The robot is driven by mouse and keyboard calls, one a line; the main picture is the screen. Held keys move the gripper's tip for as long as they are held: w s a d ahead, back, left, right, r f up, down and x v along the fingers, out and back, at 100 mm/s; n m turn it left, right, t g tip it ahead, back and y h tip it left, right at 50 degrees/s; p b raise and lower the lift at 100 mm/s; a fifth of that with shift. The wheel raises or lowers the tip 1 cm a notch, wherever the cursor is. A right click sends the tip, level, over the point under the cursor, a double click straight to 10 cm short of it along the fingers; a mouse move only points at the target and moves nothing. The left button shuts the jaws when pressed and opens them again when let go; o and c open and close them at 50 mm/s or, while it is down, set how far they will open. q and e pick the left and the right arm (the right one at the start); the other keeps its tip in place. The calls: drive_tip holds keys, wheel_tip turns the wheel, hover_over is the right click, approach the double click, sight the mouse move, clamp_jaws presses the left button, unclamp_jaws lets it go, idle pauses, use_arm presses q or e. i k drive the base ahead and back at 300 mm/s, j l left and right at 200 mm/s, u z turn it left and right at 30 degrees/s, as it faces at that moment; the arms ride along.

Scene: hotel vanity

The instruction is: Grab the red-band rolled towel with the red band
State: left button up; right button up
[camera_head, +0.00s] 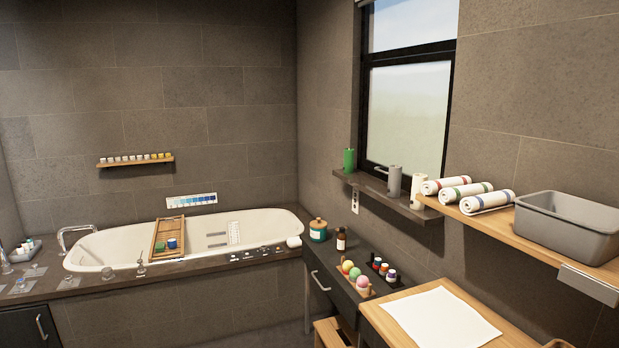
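The red-band rolled towel (434,186) is white with a red band and lies at the left end of the wooden wall shelf (544,250) on the right. A green-band rolled towel (463,191) lies next to it, then a blue-band rolled towel (490,202). The three lie side by side. Neither of my grippers shows in the head view.
A grey bin (568,240) stands right of the towels on the shelf. A dark window ledge (392,200) with a green bottle (349,161) is to the left. Below is a wooden counter (375,312) with a white sheet (442,317). The bathtub (110,262) is at left.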

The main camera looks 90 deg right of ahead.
sight(431, 188)
drive_tip(key=z, duration=3.6)
drive_tip(key=i+j, duration=0.55)
drive_tip(key=j, duration=0.1)
